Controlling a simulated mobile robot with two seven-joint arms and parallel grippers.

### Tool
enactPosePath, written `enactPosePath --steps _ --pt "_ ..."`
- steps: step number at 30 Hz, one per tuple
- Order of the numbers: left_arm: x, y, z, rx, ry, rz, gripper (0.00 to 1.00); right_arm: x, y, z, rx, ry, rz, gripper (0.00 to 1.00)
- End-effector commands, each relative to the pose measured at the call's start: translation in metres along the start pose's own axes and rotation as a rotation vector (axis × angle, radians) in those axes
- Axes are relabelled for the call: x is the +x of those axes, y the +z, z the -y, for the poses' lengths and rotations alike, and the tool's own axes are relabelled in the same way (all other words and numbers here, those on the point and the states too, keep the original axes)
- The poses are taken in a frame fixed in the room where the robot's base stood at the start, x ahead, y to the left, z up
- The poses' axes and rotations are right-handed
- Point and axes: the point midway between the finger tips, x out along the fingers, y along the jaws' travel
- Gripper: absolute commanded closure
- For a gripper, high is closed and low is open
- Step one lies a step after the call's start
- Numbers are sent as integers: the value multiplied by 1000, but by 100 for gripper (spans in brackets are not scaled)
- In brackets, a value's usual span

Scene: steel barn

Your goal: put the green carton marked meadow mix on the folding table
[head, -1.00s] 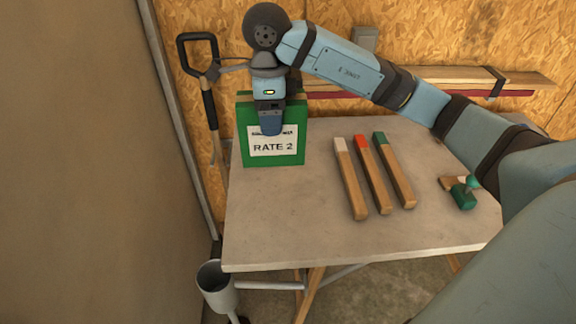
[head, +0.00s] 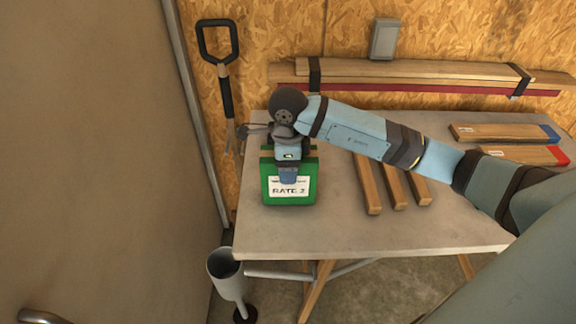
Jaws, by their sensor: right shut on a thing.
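The green carton (head: 310,188) is at the left end of the folding table (head: 400,233), in the head view. It has a white label on which "RATE 2" shows; the line above it is mostly covered by my fingers. My right gripper (head: 288,176) comes from above and is shut on the carton's upper part. The carton is upright. I cannot tell whether its bottom touches the tabletop or is just above it. My left gripper is not in view.
Several wooden bars (head: 368,186) lie mid-table, partly behind my right arm. Blocks with a blue end (head: 505,132) and a red end (head: 520,154) lie at the far right. A fork or spade handle (head: 226,90) leans on the wall. The table's front part is clear.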

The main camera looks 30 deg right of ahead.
Motion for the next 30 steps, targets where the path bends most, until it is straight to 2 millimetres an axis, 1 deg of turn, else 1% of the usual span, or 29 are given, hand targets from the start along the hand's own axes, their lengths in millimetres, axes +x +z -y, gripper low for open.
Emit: enactPosePath --steps 2,9,13,14,15,16,17,25,27,29,30 --pt "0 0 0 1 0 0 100 6 0 0 1 0 0 77" --pt "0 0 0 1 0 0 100 7 0 0 1 -2 1 77" --pt "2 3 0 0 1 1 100 11 0 0 0 -2 1 77" --pt "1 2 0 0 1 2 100 10 0 0 0 -1 0 27" --pt "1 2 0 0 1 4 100 10 0 0 0 -1 0 18" --pt "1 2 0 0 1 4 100 10 0 0 0 -1 0 11" --pt "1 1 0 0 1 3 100 10 0 0 0 0 -1 9" --pt "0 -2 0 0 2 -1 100 9 0 0 0 0 0 9" --pt "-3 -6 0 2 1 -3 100 4 0 0 1 0 0 9" --pt "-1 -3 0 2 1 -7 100 -1 0 1 0 -3 1 9" --pt "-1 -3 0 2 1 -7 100 -7 0 1 -1 -5 2 9"
